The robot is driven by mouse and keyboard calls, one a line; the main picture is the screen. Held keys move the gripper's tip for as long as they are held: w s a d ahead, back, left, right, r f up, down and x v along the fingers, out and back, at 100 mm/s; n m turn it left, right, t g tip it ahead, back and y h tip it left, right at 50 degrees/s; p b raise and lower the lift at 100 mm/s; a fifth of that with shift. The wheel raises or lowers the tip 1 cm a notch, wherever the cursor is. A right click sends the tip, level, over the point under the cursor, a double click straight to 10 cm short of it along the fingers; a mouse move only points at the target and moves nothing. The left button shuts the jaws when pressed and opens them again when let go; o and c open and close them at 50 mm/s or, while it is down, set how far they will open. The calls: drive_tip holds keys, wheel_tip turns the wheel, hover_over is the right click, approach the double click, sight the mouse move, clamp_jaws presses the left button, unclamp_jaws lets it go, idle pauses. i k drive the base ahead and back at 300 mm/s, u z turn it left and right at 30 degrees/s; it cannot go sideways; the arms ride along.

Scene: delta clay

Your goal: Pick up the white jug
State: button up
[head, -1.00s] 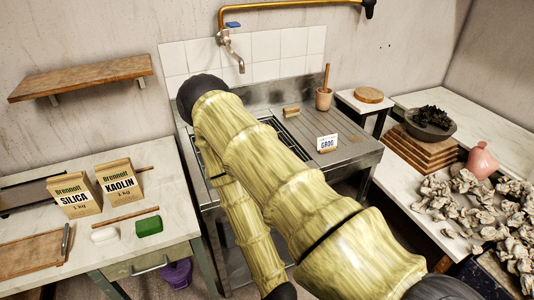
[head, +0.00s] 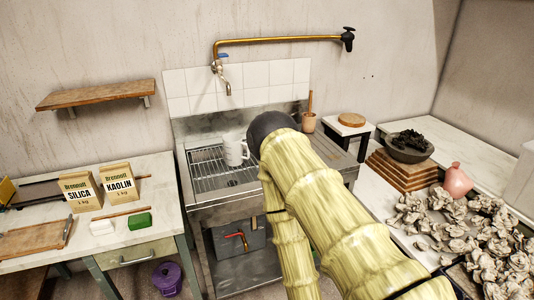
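The white jug (head: 234,150) stands upright in the sink (head: 210,178), on or over its wire rack, in the head view. Its right part is close to the dark rounded joint of my arm, which partly overlaps the sink's middle. My arm, yellow-green and bamboo-like, reaches up from the lower right. My gripper is not visible; the arm hides that area.
A tap (head: 222,75) hangs above the sink. A wooden pot (head: 309,121) stands on the sink's right side. The left table holds a silica bag (head: 81,193) and a kaolin bag (head: 119,182). Crumpled clay lumps (head: 485,225) cover the right table.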

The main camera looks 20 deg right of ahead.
sight(233, 144)
drive_tip(key=z, duration=0.15)
drive_tip(key=i, duration=0.85)
